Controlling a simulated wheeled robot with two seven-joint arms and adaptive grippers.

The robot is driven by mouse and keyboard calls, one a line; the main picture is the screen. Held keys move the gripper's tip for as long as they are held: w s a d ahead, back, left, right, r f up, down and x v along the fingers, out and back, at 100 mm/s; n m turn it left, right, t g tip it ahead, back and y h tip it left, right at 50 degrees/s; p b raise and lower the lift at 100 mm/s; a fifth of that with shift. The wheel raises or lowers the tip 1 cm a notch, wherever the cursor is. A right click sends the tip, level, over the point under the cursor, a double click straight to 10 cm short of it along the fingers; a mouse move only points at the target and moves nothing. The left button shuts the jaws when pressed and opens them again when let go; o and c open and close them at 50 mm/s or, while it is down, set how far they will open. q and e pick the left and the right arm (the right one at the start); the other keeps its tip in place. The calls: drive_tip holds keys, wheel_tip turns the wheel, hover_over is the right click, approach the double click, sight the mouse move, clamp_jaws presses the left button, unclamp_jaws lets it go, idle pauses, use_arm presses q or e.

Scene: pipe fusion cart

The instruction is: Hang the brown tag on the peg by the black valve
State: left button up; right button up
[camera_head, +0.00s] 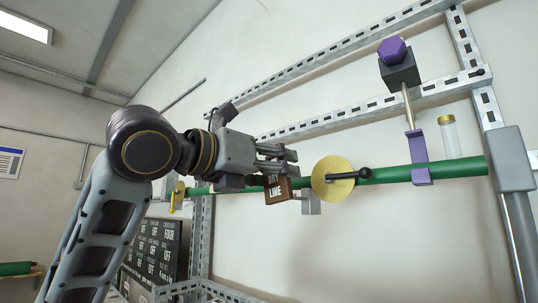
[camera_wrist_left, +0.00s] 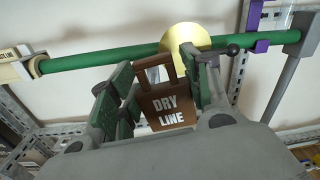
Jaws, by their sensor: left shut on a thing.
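The brown tag (camera_head: 277,188), lettered "DRY LINE" in the left wrist view (camera_wrist_left: 168,112), has a frame-like top with an opening. My left gripper (camera_head: 284,160) is shut on it and holds it close to the green pipe, just left of the yellow disc (camera_head: 328,180). The fingers (camera_wrist_left: 160,75) stand on both sides of the tag's upper part. The black valve handle (camera_head: 349,174) sits in front of the disc, and also shows right of the fingers in the wrist view (camera_wrist_left: 233,50). I cannot make out the peg. My right gripper is not in view.
The green pipe (camera_head: 450,169) runs across the metal frame (camera_head: 370,110). A purple clamp (camera_head: 418,155) and a clear tube (camera_head: 449,138) are right of the valve. A yellow handle (camera_head: 174,200) is at the pipe's left. A dark lettered board (camera_head: 155,248) stands lower left.

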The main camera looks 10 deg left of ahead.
sight(307, 204)
use_arm(q)
drive_tip(key=f, duration=0.2)
drive_tip(key=shift+w+f, duration=0.35)
drive_tip(key=shift+w, duration=0.05)
drive_tip(key=shift+f, duration=0.65)
drive_tip(key=shift+w+a+f+n, duration=0.2)
drive_tip(key=shift+a+f+n, duration=0.05)
drive_tip(key=shift+f+n, duration=0.2)
drive_tip(key=shift+w, duration=0.1)
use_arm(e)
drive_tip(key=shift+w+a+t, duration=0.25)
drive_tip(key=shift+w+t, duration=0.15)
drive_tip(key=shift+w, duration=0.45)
use_arm(q)
drive_tip(key=shift+w+d, duration=0.2)
drive_tip(key=shift+f+x, duration=0.15)
drive_tip(key=shift+x, duration=1.7)
drive_tip(key=shift+f+x, duration=0.15)
drive_tip(key=shift+x, duration=1.7)
drive_tip(key=shift+w+d+f, duration=0.2)
drive_tip(key=shift+w+f, duration=0.05)
drive_tip(key=shift+w, duration=0.2)
drive_tip(key=shift+p, duration=0.35)
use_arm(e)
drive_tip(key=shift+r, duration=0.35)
